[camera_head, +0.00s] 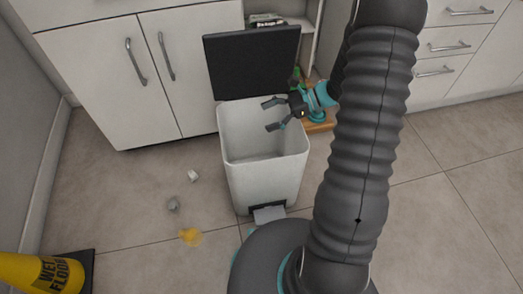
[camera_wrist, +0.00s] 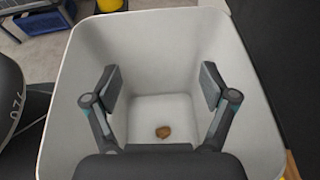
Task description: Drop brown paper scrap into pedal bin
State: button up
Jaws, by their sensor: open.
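The white pedal bin (camera_head: 265,185) stands in front of the cupboards with its dark lid (camera_head: 253,62) raised. My gripper (camera_head: 267,115) is open and empty over the bin's mouth. In the wrist view my gripper (camera_wrist: 160,85) looks down into the bin (camera_wrist: 80,100), its two fingers wide apart. The brown paper scrap (camera_wrist: 163,132) lies on the bin's floor, below the fingers and apart from them. The scrap is hidden by the bin's wall in the head view.
Two small grey-white scraps (camera_head: 173,204) (camera_head: 193,176) and a yellow crumpled piece (camera_head: 190,237) lie on the floor left of the bin. A yellow wet-floor sign (camera_head: 45,272) is at the lower left. White cupboards (camera_head: 120,75) stand behind.

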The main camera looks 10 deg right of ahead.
jog(key=v, duration=1.1)
jog(key=shift+d, duration=0.4)
jog(key=shift+r, duration=0.15)
